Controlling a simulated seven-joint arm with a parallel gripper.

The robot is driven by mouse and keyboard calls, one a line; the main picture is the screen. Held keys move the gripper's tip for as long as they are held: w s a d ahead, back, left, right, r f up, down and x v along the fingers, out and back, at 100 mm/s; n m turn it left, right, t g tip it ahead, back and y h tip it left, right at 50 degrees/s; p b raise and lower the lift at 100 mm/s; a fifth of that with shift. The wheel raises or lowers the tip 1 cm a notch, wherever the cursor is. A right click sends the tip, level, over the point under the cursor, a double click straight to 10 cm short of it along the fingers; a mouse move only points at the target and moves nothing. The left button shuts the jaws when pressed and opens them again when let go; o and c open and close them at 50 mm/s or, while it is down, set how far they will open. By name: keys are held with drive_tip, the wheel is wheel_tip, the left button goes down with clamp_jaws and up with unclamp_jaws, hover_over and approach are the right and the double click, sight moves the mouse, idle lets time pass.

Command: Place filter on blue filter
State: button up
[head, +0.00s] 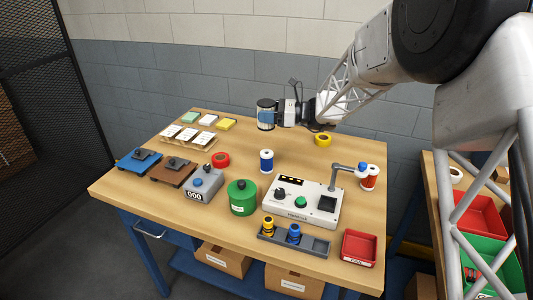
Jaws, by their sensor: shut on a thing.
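My gripper (279,113) is raised above the back middle of the table, pointing left. It is shut on a filter (265,115), a cylinder with a dark top and a blue and white side, held upright in the air. The far side of the held filter is hidden.
A grey rack (318,246) and red bin (359,249) are in front.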

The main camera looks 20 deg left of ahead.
sight(266, 129)
drive_tip(key=shift+f, duration=3.15)
drive_tip(key=shift+f, duration=1.85)
drive_tip(key=shift+f, duration=0.1)
drive_tip(key=o, duration=0.9)
drive_tip(key=shift+o, duration=0.2)
drive_tip(key=v, duration=1.2)
